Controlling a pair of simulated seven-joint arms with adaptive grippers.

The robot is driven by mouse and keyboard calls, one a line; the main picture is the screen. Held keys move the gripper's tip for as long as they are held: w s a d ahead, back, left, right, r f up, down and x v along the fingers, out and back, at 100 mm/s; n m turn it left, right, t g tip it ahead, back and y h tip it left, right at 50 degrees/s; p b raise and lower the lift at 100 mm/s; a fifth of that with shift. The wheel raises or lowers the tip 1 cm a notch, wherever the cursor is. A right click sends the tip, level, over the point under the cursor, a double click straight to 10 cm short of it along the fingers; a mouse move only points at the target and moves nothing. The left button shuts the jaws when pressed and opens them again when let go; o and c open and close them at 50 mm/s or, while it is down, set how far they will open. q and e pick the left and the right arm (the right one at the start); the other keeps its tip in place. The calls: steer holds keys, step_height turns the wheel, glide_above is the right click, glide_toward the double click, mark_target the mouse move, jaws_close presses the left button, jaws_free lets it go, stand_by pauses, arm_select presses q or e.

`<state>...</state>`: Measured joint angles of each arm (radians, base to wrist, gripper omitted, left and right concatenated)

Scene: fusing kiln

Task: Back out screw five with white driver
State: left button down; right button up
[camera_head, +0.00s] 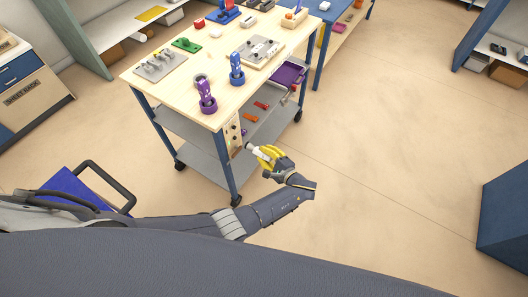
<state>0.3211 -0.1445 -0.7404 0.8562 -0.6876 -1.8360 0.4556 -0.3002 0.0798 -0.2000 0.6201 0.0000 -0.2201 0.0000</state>
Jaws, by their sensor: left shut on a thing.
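My left gripper (266,156), with yellow fingers, is in front of the cart's near right side. It is shut on a white driver (257,152), partly hidden by the fingers. The driver's front end points left and up toward a pale upright panel (233,133) on the side of the cart, which has small dark spots. I cannot tell whether the driver touches the panel, and the screws are too small to tell apart or number. My right gripper is not in view.
The wooden-topped cart (150,76) carries a purple driver (206,94), a blue driver (237,70), a grey plate (261,50) and other parts. A purple drawer (290,74) sticks out at its right. Open floor lies to the right, with a blue block (505,215) at the edge.

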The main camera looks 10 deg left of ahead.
mark_target(251, 145)
arm_select(q)
steer(key=shift+w+d+r, duration=0.15)
steer(key=shift+w+r, duration=0.05)
steer(key=shift+w+a+f, duration=0.1)
steer(key=shift+w+a, duration=0.15)
steer(key=shift+a, duration=0.6)
steer(key=shift+w+a+r, duration=0.1)
steer(key=shift+w+a, duration=0.15)
steer(key=shift+a, duration=0.65)
steer(key=shift+w+a+f, duration=0.1)
steer(key=shift+w+a, duration=0.15)
steer(key=shift+a, duration=0.6)
steer(key=shift+w+a, duration=0.25)
steer(key=shift+a, duration=0.55)
stand_by(1.3)
steer(key=shift+d, duration=0.1)
stand_by(0.9)
